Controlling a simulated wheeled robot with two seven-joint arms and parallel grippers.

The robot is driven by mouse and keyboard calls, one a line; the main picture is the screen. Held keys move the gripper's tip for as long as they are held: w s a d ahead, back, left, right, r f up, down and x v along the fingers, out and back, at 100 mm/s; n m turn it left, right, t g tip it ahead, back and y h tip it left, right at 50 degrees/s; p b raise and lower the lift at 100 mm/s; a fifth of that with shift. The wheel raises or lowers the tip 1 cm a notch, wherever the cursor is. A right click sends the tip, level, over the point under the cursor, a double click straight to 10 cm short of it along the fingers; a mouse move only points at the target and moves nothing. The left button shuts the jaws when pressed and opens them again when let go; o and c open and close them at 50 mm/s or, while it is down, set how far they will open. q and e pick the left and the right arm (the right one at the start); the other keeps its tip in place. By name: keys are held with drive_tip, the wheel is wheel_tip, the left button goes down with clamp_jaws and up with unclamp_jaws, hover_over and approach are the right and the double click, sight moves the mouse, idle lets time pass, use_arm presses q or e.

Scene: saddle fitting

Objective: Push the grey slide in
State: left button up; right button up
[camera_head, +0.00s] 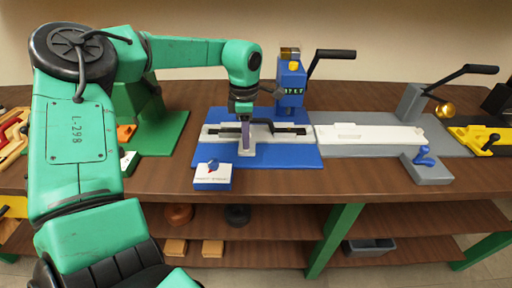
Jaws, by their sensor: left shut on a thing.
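A dark bar (285,130) runs along the top of the slide. To the right, a long pale block (368,133) lies on a grey base plate (445,140), with its left end close to the slide's right end. I cannot tell whether they touch. My right gripper is not in view.
A blue lever press (290,85) stands behind the slide. A grey lever stand (412,101) and a blue-handled grey block (426,170) flank the pale block. A white-and-blue box (213,175) sits in front. A yellow fixture (480,138) is at the right.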

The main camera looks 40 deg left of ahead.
use_arm(q)
drive_tip(key=shift+w+a+p, duration=0.25)
drive_tip(key=shift+w+a, duration=0.6)
drive_tip(key=shift+w, duration=0.25)
drive_tip(key=shift+w+a+p, duration=0.2)
drive_tip(key=shift+w+a, duration=0.6)
drive_tip(key=shift+w, duration=0.25)
drive_tip(key=shift+w+a, duration=0.25)
drive_tip(key=shift+w, duration=0.05)
drive_tip(key=shift+r, duration=0.2)
drive_tip(key=shift+w, duration=0.15)
drive_tip(key=o, duration=0.8)
drive_tip(key=shift+o, duration=0.4)
drive_tip(key=shift+w+a+f, duration=0.15)
drive_tip(key=shift+a+f, duration=0.05)
drive_tip(key=shift+d+r+p, duration=0.1)
drive_tip(key=shift+r+p, duration=0.3)
drive_tip(key=shift+p, duration=0.05)
drive_tip(key=shift+r+p, duration=1.9)
drive_tip(key=shift+r, duration=0.7)
